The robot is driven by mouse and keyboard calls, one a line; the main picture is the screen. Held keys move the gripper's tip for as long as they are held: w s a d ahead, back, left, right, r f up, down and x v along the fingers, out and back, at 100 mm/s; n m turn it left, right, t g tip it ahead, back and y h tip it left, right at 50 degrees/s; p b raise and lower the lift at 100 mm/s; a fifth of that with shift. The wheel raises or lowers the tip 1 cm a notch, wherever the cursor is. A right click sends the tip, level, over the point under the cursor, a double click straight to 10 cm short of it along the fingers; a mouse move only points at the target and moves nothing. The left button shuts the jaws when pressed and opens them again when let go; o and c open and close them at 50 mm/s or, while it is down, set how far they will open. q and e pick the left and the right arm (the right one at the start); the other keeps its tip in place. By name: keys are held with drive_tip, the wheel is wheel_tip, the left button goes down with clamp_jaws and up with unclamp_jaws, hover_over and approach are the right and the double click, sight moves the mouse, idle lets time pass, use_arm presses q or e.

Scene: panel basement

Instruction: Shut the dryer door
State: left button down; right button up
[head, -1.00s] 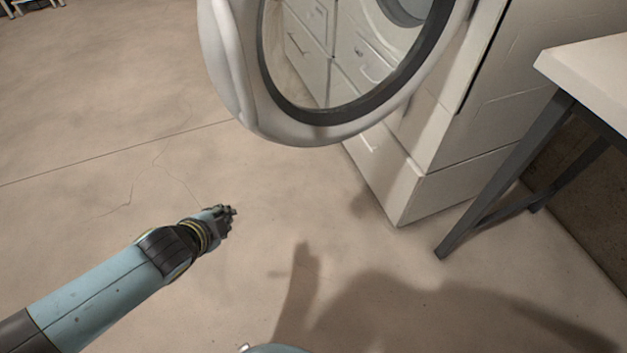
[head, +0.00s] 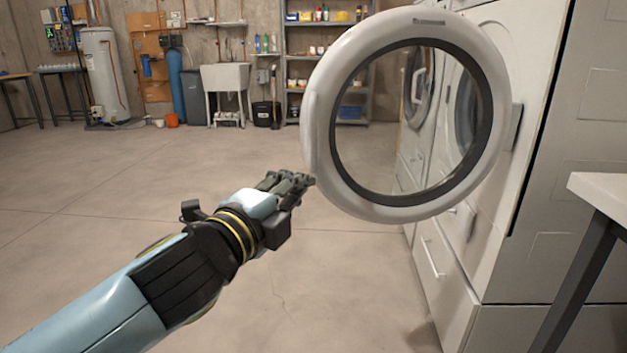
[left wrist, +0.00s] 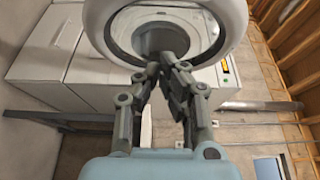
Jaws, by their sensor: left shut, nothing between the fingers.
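The dryer door (head: 318,120) is a round white ring with a dark inner rim and a clear window. It stands swung open, out from the white dryer (head: 530,60) on the right. My left gripper (head: 308,181) is shut and empty, at the lower left edge of the door's ring; I cannot tell whether it touches. In the left wrist view the shut fingers (left wrist: 158,70) point at the lower part of the door (left wrist: 98,20), with the machine's round opening (left wrist: 160,38) behind it. My right gripper is not in view.
A white-topped table (head: 600,190) with dark legs stands at the right, close to the dryer. A shelf rack (head: 325,50), utility sink (head: 224,78) and white tank (head: 104,70) stand along the far wall. The concrete floor (head: 150,180) at the left is clear.

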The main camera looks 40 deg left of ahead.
use_arm(q)
drive_tip(key=f, duration=0.1)
approach(316, 162)
drive_tip(key=w+d+r, duration=0.2)
drive_tip(key=w+d, duration=0.2)
drive_tip(key=w+a, duration=0.3)
drive_tip(key=shift+a+f, duration=0.15)
drive_tip(key=shift+f, duration=0.15)
